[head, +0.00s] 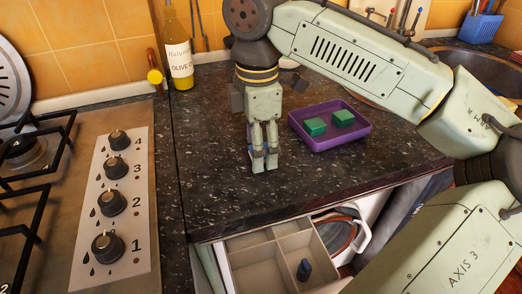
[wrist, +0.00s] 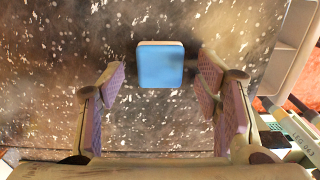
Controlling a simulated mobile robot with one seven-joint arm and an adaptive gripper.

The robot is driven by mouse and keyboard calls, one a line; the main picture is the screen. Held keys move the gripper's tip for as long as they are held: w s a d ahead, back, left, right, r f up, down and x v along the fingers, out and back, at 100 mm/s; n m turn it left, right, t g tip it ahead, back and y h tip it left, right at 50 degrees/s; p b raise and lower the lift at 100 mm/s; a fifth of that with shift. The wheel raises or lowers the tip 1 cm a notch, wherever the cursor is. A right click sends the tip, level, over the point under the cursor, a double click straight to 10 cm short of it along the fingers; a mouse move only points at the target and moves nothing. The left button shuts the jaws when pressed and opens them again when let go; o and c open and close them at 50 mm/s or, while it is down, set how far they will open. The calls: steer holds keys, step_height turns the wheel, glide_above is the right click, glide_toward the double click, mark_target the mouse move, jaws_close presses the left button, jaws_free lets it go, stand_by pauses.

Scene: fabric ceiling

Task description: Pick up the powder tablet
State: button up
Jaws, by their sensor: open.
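A small blue block with a pale edge, which looks like the powder tablet (wrist: 160,65), lies on the dark speckled countertop in the wrist view. It sits centred between the lines of my two fingers, at or just past their tips. My gripper (head: 264,165) points down over the countertop, left of the purple tray, with its fingers apart and nothing held. In the head view the tablet is mostly or wholly hidden behind the fingers. I cannot tell whether the fingers touch the counter.
A purple tray (head: 331,146) holds two green blocks, one of them the nearer left block (head: 315,127). An open divided drawer (head: 258,268) at the front holds a small dark object (head: 304,270). An oil bottle (head: 178,50) stands at the back; the stove (head: 85,200) is left.

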steer(key=shift+c, duration=0.5)
steer(key=c, duration=0.9)
steer(key=shift+c, duration=0.2)
steer(key=shift+r, duration=0.15)
